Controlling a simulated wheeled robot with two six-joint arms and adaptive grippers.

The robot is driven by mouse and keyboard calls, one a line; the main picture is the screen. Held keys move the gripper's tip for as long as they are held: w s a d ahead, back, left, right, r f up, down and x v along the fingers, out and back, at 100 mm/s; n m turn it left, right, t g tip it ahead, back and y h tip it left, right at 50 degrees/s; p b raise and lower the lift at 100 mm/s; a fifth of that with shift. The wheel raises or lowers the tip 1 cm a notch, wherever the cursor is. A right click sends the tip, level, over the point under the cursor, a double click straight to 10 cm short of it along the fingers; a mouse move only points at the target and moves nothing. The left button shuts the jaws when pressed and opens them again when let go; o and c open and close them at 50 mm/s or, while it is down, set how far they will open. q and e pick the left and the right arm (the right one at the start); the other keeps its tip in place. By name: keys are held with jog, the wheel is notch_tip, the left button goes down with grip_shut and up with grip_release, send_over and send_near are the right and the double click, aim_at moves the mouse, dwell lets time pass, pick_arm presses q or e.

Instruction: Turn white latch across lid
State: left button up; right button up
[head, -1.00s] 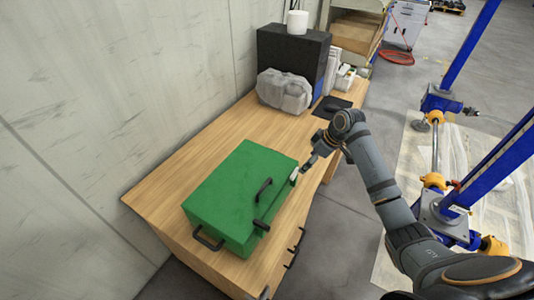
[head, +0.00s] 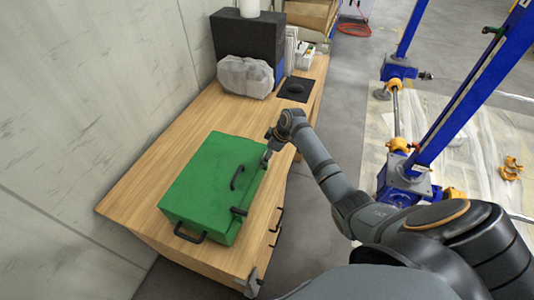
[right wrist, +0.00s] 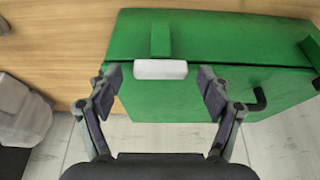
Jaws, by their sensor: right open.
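A green box (head: 212,188) with a closed lid sits on the wooden desk. Its white latch (right wrist: 160,69) is a short bar lying lengthwise along the lid edge, just below a green tab (right wrist: 160,40) in the right wrist view. My right gripper (head: 269,146) is at the box's far right corner in the head view. In the right wrist view its fingers (right wrist: 159,90) are spread, one on each side of the latch, with visible gaps at both ends. In the head view the latch is mostly hidden by this gripper. My left gripper is not recognisable in any view.
A grey lump (head: 245,77) and a black case (head: 247,37) stand farther back on the desk (head: 140,185). Blue screw jacks (head: 405,182) stand at the right.

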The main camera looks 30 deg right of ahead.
jog(key=shift+a, duration=0.1)
jog(key=c, duration=1.2)
pick_arm(q)
jog(key=shift+s+d+f, duration=0.15)
jog(key=shift+s+d, duration=0.1)
jog(key=shift+s, duration=0.1)
pick_arm(e)
jog(key=shift+o, duration=0.2)
